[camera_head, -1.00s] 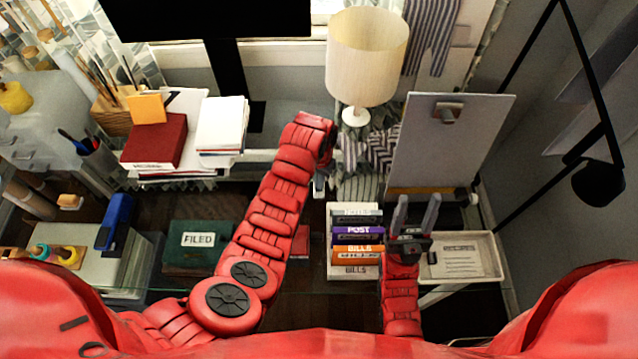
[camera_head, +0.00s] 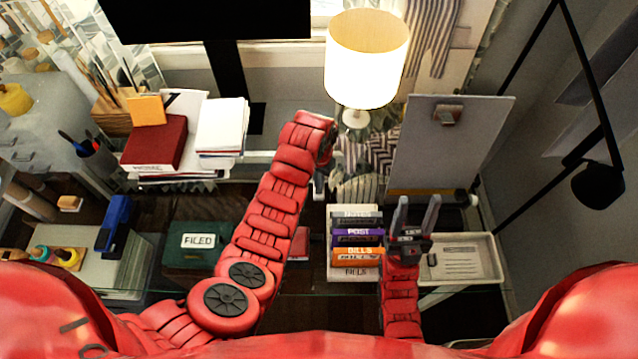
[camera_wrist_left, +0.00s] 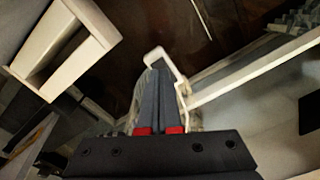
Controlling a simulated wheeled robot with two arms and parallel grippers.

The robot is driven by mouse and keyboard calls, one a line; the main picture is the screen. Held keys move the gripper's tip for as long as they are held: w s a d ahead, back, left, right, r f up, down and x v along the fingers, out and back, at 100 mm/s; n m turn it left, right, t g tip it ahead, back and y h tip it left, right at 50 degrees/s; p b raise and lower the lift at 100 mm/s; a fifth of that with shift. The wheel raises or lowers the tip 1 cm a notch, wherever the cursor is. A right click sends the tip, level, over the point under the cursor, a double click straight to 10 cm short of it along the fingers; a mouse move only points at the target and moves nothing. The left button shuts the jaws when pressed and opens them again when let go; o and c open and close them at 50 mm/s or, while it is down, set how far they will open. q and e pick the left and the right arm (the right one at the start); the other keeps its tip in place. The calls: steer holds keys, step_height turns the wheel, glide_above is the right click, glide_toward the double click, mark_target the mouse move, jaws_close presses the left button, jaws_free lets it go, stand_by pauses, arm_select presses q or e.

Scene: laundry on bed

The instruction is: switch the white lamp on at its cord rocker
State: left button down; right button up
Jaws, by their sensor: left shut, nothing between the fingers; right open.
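The white lamp (camera_head: 366,62) stands at the back centre, and its shade glows brightly. Its white base (camera_head: 355,118) is below the shade. The cord rocker cannot be clearly made out in either view. My left arm reaches toward the area below and left of the lamp; its wrist largely hides the left gripper (camera_head: 320,187). In the left wrist view the left gripper (camera_wrist_left: 162,72) is shut and empty, with its tips close to a thin white bent piece (camera_wrist_left: 158,55) that I cannot identify. My right gripper (camera_head: 417,205) is open and empty.
A grey clipboard (camera_head: 450,145) leans right of the lamp. Labelled organiser slots (camera_head: 355,240) and a tray (camera_head: 485,262) lie near the right gripper. Papers and a red book (camera_head: 155,143) are stacked at left. A green FILED box (camera_head: 190,255) is left of my arm.

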mark_target(319, 191)
arm_select(q)
steer(key=shift+s+r, duration=0.1)
steer(key=shift+r, duration=0.85)
step_height(319, 191, up, 2)
steer(key=shift+r+p, duration=0.1)
steer(key=shift+p, duration=0.35)
steer(key=shift+r, duration=0.5)
